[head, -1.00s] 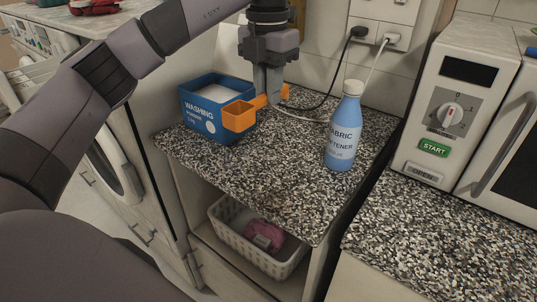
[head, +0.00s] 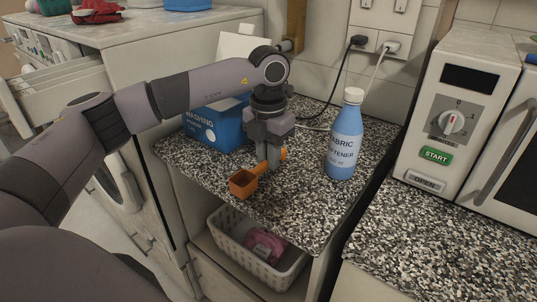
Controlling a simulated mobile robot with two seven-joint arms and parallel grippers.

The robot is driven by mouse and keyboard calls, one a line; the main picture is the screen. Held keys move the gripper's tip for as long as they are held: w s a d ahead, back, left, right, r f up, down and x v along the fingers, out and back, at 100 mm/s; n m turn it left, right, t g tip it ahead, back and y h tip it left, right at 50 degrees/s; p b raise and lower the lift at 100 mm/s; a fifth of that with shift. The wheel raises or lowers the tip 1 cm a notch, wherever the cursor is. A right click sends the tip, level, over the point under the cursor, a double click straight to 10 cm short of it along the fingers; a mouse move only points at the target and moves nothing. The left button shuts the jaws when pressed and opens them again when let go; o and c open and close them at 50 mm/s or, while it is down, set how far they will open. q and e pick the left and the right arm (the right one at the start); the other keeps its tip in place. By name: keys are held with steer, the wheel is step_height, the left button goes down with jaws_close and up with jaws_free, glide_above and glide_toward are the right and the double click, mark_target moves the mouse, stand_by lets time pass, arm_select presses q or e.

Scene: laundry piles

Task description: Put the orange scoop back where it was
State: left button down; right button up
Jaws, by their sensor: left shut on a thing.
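The orange scoop (head: 243,183) is at the front part of the speckled counter (head: 296,213), low over it or touching it; I cannot tell which. My left gripper (head: 273,164) is shut on the scoop's handle, pointing down, with the scoop's cup to the left. The blue washing powder box (head: 205,128) stands behind and to the left of the scoop. My left arm hides its top and part of its right side. My right gripper is not in view.
A blue fabric softener bottle (head: 344,140) stands upright to the right of my gripper. Cables run behind it to wall sockets (head: 375,42). A white basket (head: 240,252) with a pink item is on the shelf below. A microwave (head: 455,115) stands at the right.

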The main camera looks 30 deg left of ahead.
arm_select(q)
steer(key=shift+f, duration=0.1)
steer(key=c, duration=1.1)
jaws_free()
steer(key=shift+r, duration=0.25)
step_height(320, 180, up, 12)
steer(key=shift+f, duration=0.1)
steer(key=shift+s, duration=0.1)
